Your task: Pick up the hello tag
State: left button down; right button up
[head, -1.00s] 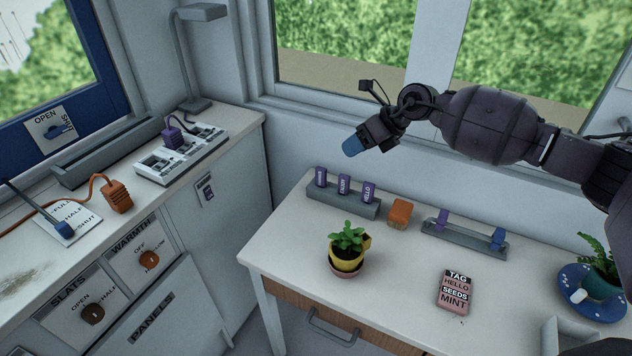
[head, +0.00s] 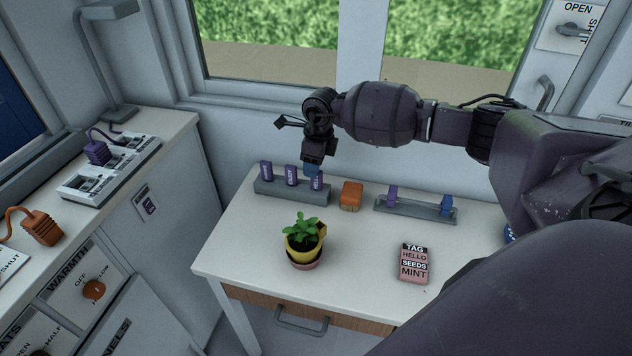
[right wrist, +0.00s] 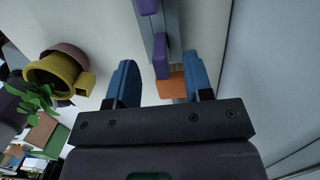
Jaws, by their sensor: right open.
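The hello tag (head: 316,183) is a small purple upright tag with white lettering. It stands at the right end of a grey rack (head: 290,196), beside two other purple tags. My right gripper (head: 311,168) is open, with its blue fingertips at the top of the hello tag. In the right wrist view, the open fingers (right wrist: 160,76) have a purple tag (right wrist: 161,64), the one nearest the orange block, between them in the picture. I cannot tell whether the fingers touch it. My left gripper is not in view.
An orange block (head: 351,196) sits just right of the rack. A second grey rack (head: 415,211) with a purple and a blue piece is farther right. A yellow potted plant (head: 303,240) stands in front, and a pink card (head: 414,263) lies right. The table front between them is clear.

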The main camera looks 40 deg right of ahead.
aim_at(316, 188)
jog(key=shift+s+d+f, duration=0.1)
jog(key=shift+f, duration=1.3)
jog(key=shift+s+d+f, duration=0.1)
jog(key=shift+f, duration=1.25)
jog(key=c, duration=0.9)
